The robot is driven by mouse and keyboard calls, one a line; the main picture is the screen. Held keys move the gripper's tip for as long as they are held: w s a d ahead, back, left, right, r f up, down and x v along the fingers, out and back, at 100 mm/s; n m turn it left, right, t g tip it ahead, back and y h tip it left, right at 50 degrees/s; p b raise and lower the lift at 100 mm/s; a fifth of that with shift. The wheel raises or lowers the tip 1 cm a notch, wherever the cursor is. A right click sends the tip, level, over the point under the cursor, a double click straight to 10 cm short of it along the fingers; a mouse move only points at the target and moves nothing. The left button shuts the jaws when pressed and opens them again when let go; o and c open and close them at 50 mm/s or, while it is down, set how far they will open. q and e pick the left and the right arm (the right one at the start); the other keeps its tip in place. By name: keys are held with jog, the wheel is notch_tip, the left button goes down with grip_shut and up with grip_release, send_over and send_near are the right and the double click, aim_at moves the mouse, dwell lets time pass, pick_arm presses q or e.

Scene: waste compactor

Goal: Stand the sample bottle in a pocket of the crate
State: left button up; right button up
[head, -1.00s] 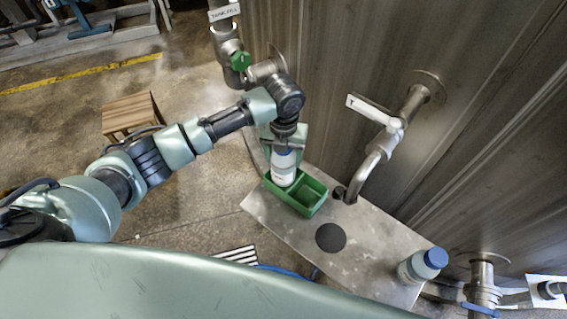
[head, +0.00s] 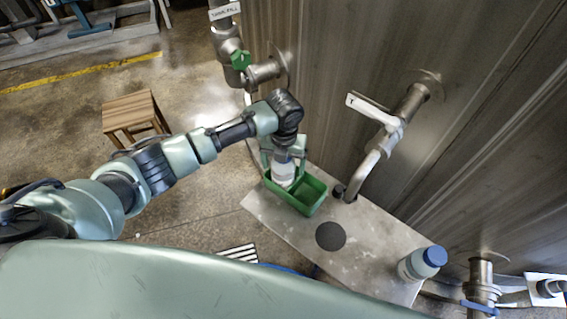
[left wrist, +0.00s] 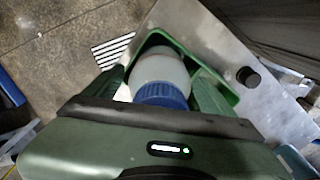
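The sample bottle (head: 283,173) is white with a blue cap and looks close to upright. Its lower end is inside the far-left pocket of the green crate (head: 311,209), hidden behind the wall, so I cannot tell whether it touches the floor. My left gripper (head: 284,156) is above the crate, its fingers on both sides of the bottle near the cap. In the left wrist view the bottle (left wrist: 160,70) and its cap (left wrist: 162,95) sit between the fingers, with the crate rim (left wrist: 226,92) around it. The near pocket is empty. My right gripper is not in view.
The crate stands on a metal table (head: 370,245) beside the steel tank wall. A second blue-capped bottle (head: 418,264) stands at the table's right end. A bent tap pipe (head: 372,165) reaches over the table right of the crate. A dark round disc (head: 331,236) lies in front.

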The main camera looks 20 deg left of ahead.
pick_arm(q)
jog(key=shift+r, duration=0.15)
notch_tip(320, 180, up, 12)
jog(key=shift+b, duration=0.5)
